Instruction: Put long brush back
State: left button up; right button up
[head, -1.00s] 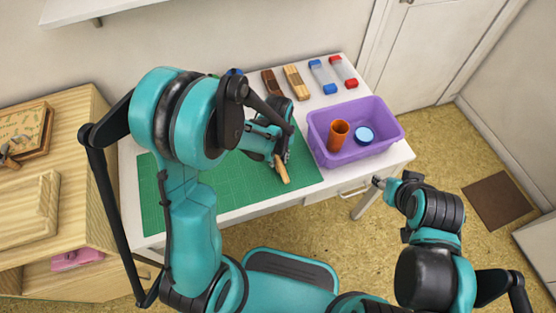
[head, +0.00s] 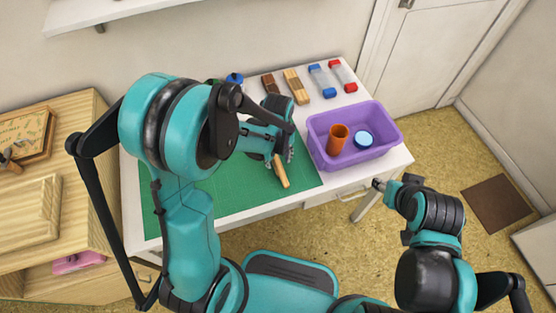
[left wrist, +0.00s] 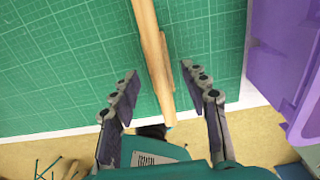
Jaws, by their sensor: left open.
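A long wooden handle, which looks like the long brush (head: 281,172), lies at the front part of the green cutting mat (head: 230,190). Its far end is hidden behind my left gripper in the head view. My left gripper (head: 282,157) is just above the mat at the handle. In the left wrist view, the brush (left wrist: 152,50) runs between the two spread fingers of the left gripper (left wrist: 158,76), with a gap on each side. My right gripper (head: 379,184) hangs off the table's front right; its fingers are too small to read.
A purple bin (head: 322,157) right of the mat holds an orange cup (head: 338,140) and a blue-topped round item (head: 363,139). Brown (head: 269,86) and tan (head: 296,87) blocks and blue-ended (head: 322,80) and red-ended (head: 343,76) clear items line the table's back.

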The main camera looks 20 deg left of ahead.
pick_arm(q)
notch_tip(320, 180, up, 9)
jog(key=p, duration=0.3)
notch_tip(320, 180, up, 8)
jog(key=f+n+t, duration=0.1)
jog(key=n+t, duration=0.2)
jog(key=n, duration=0.8)
send_over(278, 162)
jog(key=s+a, duration=0.2)
jog(key=s, duration=0.2)
jog(key=s+a+r+n+t, duration=0.1)
jog(key=s+r+n+t, duration=0.1)
jog(key=n, duration=0.7)
jog(key=s+a+r+n+t, duration=0.2)
jog(key=s+n, duration=0.2)
jog(key=n, duration=0.5)
jog(key=shift+r, duration=0.4)
